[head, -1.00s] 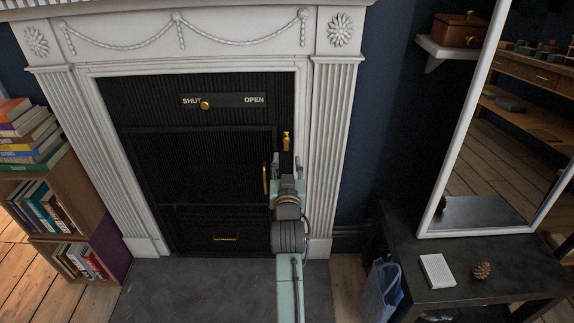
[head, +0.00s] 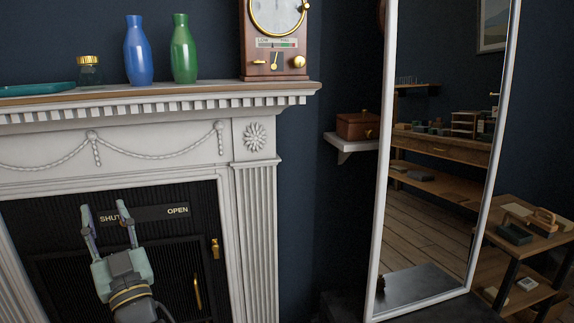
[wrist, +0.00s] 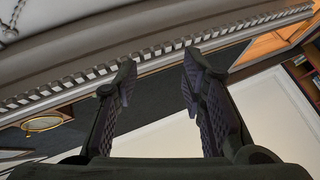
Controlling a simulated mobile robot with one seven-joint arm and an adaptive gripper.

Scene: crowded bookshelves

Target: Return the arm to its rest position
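My gripper (head: 108,218) is raised in front of the fireplace at the lower left of the head view. Its two fingers point up and stand apart, with nothing between them. In the wrist view my gripper (wrist: 155,82) also shows open and empty, below the mantel's toothed edge (wrist: 60,87). The fireplace's black front (head: 230,262) is behind it. The gripper covers part of the SHUT/OPEN plate (head: 165,212), hiding its knob or the place where it sits. My upper arm is out of view.
The white mantel (head: 200,97) juts out above my gripper. It carries a blue vase (head: 137,52), a green vase (head: 183,50), a jar (head: 89,70) and a wooden clock-like device (head: 275,42). A tall mirror (head: 375,170) and a small shelf (head: 350,143) stand to the right.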

